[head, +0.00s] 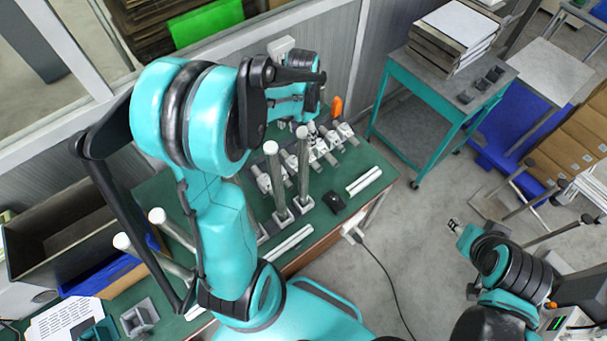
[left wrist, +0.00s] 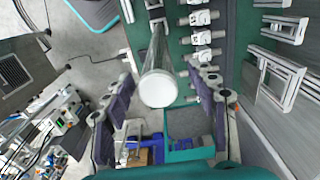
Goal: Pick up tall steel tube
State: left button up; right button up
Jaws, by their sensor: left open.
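Two tall steel tubes with white tops, a left one (head: 273,175) and a right one (head: 303,165), stand upright in square bases on the green table in the head view. My left gripper (head: 303,108) is above and behind them in that view. In the left wrist view, a steel tube with a white cap (left wrist: 158,88) lies between the open fingers of my left gripper (left wrist: 161,78), with gaps visible on both sides. I cannot tell which of the two tubes this is. My right gripper (head: 456,227) is far from the tubes at the right; its finger state is unclear.
The green table (head: 345,222) also bears a row of metal clamps (head: 318,148), a small black object (head: 333,201) and white bars (head: 364,181). Other white-ended tubes (head: 157,215) are at the left, beside a grey bin (head: 60,240). A teal cart (head: 430,100) stands at the back right.

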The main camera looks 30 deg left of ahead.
pick_arm(q)
jog(key=shift+d+f, duration=0.1)
jog(key=shift+f, duration=1.9)
grip_shut()
jog(key=shift+r, duration=0.15)
